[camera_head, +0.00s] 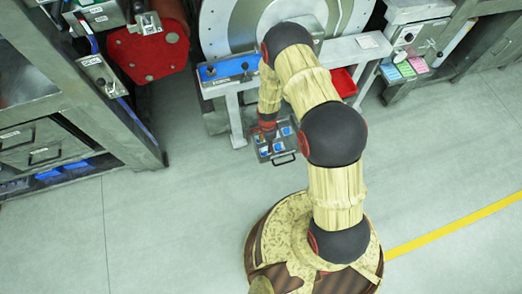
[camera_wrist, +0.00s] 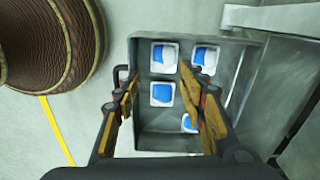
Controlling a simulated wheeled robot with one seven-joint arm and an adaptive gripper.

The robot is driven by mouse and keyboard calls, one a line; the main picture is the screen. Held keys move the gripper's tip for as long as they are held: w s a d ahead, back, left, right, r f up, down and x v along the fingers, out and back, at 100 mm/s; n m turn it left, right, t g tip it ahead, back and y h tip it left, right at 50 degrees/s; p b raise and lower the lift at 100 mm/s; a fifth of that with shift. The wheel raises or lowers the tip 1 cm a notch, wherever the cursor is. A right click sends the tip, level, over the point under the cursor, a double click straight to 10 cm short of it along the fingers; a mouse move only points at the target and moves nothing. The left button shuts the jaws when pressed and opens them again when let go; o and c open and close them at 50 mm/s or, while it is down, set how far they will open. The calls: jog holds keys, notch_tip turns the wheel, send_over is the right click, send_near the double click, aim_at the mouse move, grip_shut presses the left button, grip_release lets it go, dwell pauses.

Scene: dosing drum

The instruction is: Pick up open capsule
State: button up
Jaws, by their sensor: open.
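Several small white square pieces with blue inside, which look like the capsules, lie in a grey metal tray (camera_wrist: 150,143). One capsule (camera_wrist: 162,94) appears between my gripper's fingers in the wrist view. A second capsule (camera_wrist: 164,58) lies beyond it, a third (camera_wrist: 205,58) is at the upper right, and another (camera_wrist: 189,123) is partly hidden by the right finger. I cannot tell for sure which one is open. My gripper (camera_wrist: 159,76) is open and empty above the tray. In the head view my gripper (camera_head: 267,126) is over the tray's back left part.
The tray has a handle (camera_head: 285,160) on its front side. A white bench (camera_head: 340,52) with a blue control panel (camera_head: 229,69) and a red bin (camera_head: 343,82) stands behind. Grey cabinets (camera_head: 60,130) are at the left. The floor in front and right is clear.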

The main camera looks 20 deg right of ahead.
aim_at(266, 150)
jog(key=shift+w+m, duration=0.15)
jog(key=shift+m, duration=0.25)
jog(key=shift+f, duration=0.15)
jog(key=f+b, duration=0.2)
jog(key=f, duration=0.1)
jog(key=f+b, duration=0.1)
jog(key=f, duration=0.3)
jog(key=shift+w+f+b, duration=0.2)
jog(key=shift+f+b, duration=0.1)
jog(key=shift+b, duration=0.1)
jog(key=shift+r, duration=0.1)
jog(key=shift+c, duration=0.5)
jog(key=c, duration=0.3)
